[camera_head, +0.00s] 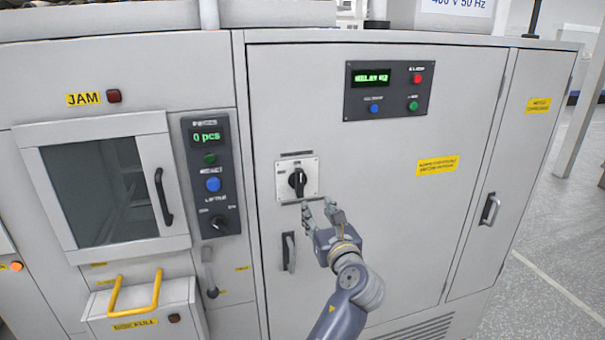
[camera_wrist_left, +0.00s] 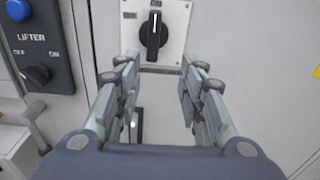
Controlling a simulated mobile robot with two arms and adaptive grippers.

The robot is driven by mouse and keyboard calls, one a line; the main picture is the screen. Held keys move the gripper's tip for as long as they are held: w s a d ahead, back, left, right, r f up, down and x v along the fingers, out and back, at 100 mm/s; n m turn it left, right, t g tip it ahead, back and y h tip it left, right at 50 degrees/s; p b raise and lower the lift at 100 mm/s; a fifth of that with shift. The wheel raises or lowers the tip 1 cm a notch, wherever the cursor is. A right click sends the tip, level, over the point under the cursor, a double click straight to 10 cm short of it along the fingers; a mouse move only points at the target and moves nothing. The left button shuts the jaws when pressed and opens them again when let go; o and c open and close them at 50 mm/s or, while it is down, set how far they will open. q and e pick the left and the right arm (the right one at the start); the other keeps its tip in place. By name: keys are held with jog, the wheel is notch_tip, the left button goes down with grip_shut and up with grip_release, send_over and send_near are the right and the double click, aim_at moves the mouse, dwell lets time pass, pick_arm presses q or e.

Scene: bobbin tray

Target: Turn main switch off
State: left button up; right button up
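The main switch (camera_head: 297,181) is a black rotary knob on a pale square plate on the grey cabinet door. In the left wrist view the knob (camera_wrist_left: 153,36) stands upright, its white mark pointing up. My left gripper (camera_head: 322,207) is just below and to the right of the switch in the head view. In the left wrist view the gripper (camera_wrist_left: 158,75) has its two fingers wide apart and empty, with the knob beyond and above the fingertips. The fingers do not appear to touch the knob. My right gripper is in neither view.
A door handle (camera_head: 289,251) sits below the switch. Left is a panel with a smaller LIFTER knob (camera_head: 218,222), buttons and a "0 pcs" display (camera_head: 207,137). A control panel (camera_head: 387,90) is above right.

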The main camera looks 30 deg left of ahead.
aim_at(301, 183)
pick_arm(q)
jog(key=shift+y, duration=0.3)
jog(key=p+x, duration=0.1)
jog(key=x, duration=0.2)
jog(key=r+p+x, duration=0.1)
jog(key=x, duration=0.3)
jog(key=p+x, duration=0.1)
jog(key=x, duration=0.2)
jog(key=shift+s+a+r, duration=0.2)
jog(key=shift+a+r, duration=0.2)
jog(key=shift+a, duration=0.2)
jog(key=shift+w, duration=0.1)
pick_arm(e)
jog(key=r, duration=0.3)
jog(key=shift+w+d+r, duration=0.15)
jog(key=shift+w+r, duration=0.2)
pick_arm(q)
jog(key=shift+c, duration=0.3)
grip_shut()
